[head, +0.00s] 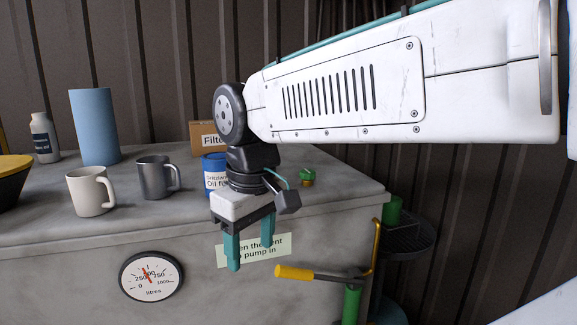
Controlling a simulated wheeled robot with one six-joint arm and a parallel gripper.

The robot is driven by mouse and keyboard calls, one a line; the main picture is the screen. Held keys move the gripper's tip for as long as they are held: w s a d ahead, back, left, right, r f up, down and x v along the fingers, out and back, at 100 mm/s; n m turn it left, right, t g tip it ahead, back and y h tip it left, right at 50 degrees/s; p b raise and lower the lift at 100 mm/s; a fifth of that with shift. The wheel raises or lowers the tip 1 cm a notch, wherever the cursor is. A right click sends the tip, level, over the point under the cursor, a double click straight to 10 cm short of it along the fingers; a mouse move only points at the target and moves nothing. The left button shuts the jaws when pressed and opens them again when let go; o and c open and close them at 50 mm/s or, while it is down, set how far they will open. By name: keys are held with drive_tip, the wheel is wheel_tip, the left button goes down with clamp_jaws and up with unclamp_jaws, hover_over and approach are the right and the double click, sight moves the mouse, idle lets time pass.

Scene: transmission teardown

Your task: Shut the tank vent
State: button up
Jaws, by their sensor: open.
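The grey tank (200,255) fills the lower left, with a round litre gauge (151,276) on its front. A small green-topped fitting with a brass base (307,178), which looks like the vent, stands on the tank top near its right end. I cannot tell whether it is open or shut. My gripper (250,252) points down with its teal fingers apart and empty. In the picture it is left of and below the green fitting, in front of the tank's front face. It partly covers a pale sign (272,248) about the vent and pumping in.
A hand pump with a yellow handle (296,272) stands at the tank's right end. On the tank top are a white mug (88,192), a grey mug (152,175), a blue roll (95,127), a bottle (43,138), a blue can (213,172) and a filter box (204,135).

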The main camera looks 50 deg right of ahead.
drive_tip(key=shift+n+g, duration=0.3)
drive_tip(key=shift+n, duration=0.2)
drive_tip(key=w+d+r, duration=0.2)
drive_tip(key=d+r, duration=0.1)
drive_tip(key=d, duration=0.1)
drive_tip(key=w+d+r, duration=0.2)
drive_tip(key=w+d, duration=0.1)
drive_tip(key=d, duration=0.2)
drive_tip(key=w+d+r, duration=0.2)
drive_tip(key=d+r, duration=0.1)
drive_tip(key=d, duration=0.2)
drive_tip(key=shift+w+r, duration=0.35)
wheel_tip(320, 180, up, 4)
drive_tip(key=f+n, duration=0.1)
hover_over(308, 171)
drive_tip(key=shift+w+a+r, duration=0.1)
drive_tip(key=shift+a+r, duration=0.15)
drive_tip(key=shift+d+f, duration=0.1)
drive_tip(key=shift+d, duration=0.15)
wheel_tip(308, 171, down, 7)
drive_tip(key=shift+f, duration=0.15)
drive_tip(key=c, duration=1)
